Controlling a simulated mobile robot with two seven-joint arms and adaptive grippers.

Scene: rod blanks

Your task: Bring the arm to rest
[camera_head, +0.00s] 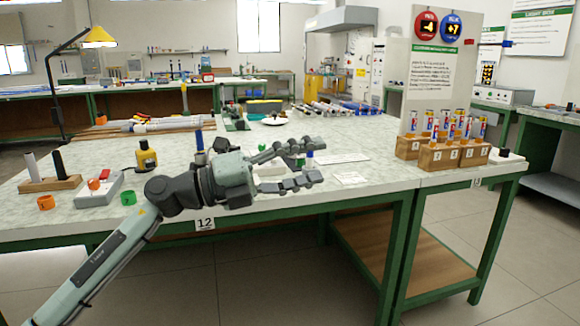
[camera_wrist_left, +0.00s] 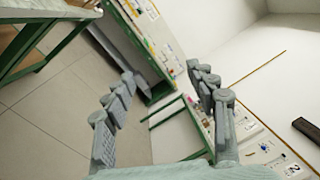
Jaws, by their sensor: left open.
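My left gripper (camera_head: 305,166) reaches in from the left in the head view, in front of and above the near edge of the worktable (camera_head: 375,172). Its two fingers point right and are spread apart, with nothing between them. In the left wrist view the open fingers (camera_wrist_left: 165,100) frame a stretch of floor and a table with green legs. My left arm stretches from the lower left corner up to the gripper. My right gripper is in neither view.
Wooden blocks (camera_head: 438,157) holding several coloured rods stand at the table's right end, before a sign panel (camera_head: 436,75). The floor in front (camera_head: 480,255) is clear.

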